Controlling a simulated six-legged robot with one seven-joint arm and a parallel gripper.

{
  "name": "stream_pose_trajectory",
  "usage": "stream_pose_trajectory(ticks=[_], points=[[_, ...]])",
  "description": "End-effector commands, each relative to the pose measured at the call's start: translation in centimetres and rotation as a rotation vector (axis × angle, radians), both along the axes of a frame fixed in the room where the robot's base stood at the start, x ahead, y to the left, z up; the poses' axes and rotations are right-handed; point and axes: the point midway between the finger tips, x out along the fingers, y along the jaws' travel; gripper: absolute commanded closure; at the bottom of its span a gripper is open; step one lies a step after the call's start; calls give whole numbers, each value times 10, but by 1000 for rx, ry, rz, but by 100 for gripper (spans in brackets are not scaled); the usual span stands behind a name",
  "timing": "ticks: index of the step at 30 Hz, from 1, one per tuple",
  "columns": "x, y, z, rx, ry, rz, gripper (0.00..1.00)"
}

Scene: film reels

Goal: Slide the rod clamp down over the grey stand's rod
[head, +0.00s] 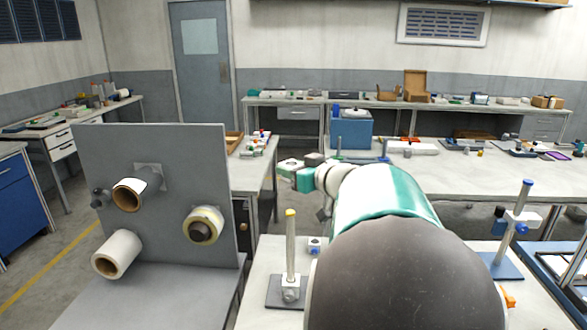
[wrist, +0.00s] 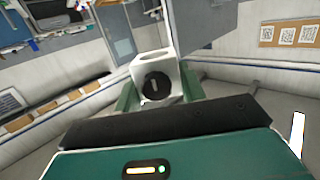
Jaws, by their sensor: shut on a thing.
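The grey stand (head: 288,290) is on the near bench in the head view. Its pale upright rod (head: 291,247) has a yellow tip and a small fitting near the base. In the wrist view, my gripper (wrist: 158,92) is shut on the rod clamp (wrist: 167,65), a white block with a round black knob between the green fingers. In the head view, my gripper (head: 304,178) appears beyond and above the rod, apart from it. The clamp's outline and bore are hard to make out there. My arm covers much of the bench.
A blue-based stand (head: 502,265) with a blue-tipped rod and white clamp (head: 522,218) is at right. A small white piece with a blue knob (head: 314,244) lies behind the grey stand. A grey panel with rolls (head: 160,195) stands at left.

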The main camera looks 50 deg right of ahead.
Motion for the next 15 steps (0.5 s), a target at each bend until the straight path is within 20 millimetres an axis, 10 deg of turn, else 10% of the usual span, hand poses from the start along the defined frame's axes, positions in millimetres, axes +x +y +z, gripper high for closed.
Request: stream_pose_trajectory(ticks=[15], points=[[0, 1, -53, 3, 3, 1, 87]])
